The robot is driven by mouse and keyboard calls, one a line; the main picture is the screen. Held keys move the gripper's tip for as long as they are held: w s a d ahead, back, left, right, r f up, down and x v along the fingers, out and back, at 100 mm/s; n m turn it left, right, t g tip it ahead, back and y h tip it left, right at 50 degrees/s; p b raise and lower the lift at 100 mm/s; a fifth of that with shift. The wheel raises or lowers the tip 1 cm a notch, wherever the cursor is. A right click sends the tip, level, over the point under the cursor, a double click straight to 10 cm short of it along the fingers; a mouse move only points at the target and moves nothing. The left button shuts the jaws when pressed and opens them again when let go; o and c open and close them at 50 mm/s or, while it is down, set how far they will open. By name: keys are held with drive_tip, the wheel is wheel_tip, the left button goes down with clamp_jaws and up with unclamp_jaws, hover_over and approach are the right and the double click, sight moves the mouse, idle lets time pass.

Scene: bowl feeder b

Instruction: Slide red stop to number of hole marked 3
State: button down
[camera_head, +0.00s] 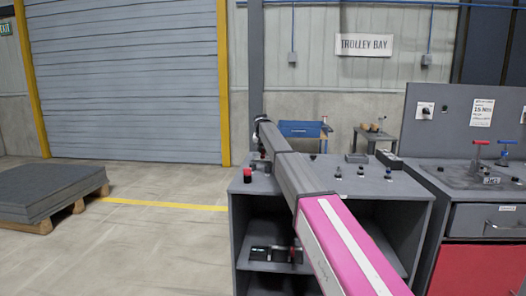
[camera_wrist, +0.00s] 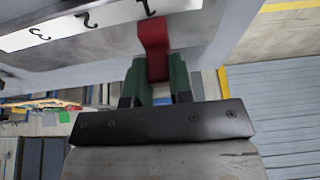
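The red stop (camera_wrist: 153,38) shows in the wrist view at the edge of a grey part, beside a white number strip (camera_wrist: 70,25). The strip's marks look upside down: 3 (camera_wrist: 39,35) at left, then 2 (camera_wrist: 89,19), then 1 (camera_wrist: 148,7). The stop is by the 1. My gripper (camera_wrist: 156,68) has its green fingers on both sides of the stop's lower part, seemingly touching it. In the head view, I cannot make out the stop, the strip or my gripper's fingers.
A grey cabinet (camera_head: 238,225) with small items on top stands ahead in the head view. A grey bench with red-handled tools (camera_head: 480,150) is at right. A loaded pallet (camera_head: 50,190) lies at left. The floor between is clear.

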drive_tip(key=d, duration=1)
drive_tip(key=shift+s, duration=0.15)
drive_tip(key=c, duration=1)
unclamp_jaws()
drive_tip(key=shift+r, duration=0.15)
drive_tip(key=v, duration=1)
drive_tip(key=shift+r, duration=0.25)
drive_tip(key=shift+s, duration=0.15)
